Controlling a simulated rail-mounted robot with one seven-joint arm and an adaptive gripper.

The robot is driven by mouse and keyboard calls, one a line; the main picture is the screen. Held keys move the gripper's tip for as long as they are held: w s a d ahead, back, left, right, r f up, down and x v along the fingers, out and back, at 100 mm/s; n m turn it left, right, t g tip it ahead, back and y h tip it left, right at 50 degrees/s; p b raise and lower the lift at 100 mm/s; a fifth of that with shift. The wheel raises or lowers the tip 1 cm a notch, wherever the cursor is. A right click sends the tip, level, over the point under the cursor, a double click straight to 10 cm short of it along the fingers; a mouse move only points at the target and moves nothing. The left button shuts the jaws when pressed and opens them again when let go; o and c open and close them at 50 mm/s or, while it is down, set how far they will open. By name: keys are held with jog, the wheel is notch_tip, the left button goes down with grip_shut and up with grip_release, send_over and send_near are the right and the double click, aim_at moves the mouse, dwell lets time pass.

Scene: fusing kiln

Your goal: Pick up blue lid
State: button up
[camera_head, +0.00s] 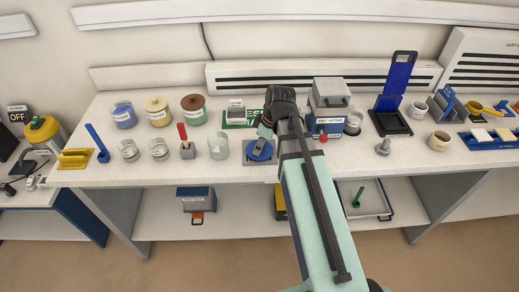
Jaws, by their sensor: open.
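A round blue disc (260,153), which looks like the blue lid, lies on a grey square plate (247,161) near the front middle of the white worktop. My gripper (264,134) is just above its far side, pointing down and open. It overlaps part of the disc in the picture, and I cannot tell whether they touch. A jar with blue in it (123,117) stands at the back left; I cannot tell whether a lid is on it.
A yellow jar (157,112) and a brown-topped jar (193,112) stand at the back left. A clear glass (218,147) is left of the plate. A grey box-shaped device (329,94) stands close on the right. Bare worktop (345,163) lies front right.

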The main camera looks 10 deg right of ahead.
jog(key=c, duration=0.9)
jog(key=shift+c, duration=0.2)
jog(key=shift+r, duration=0.15)
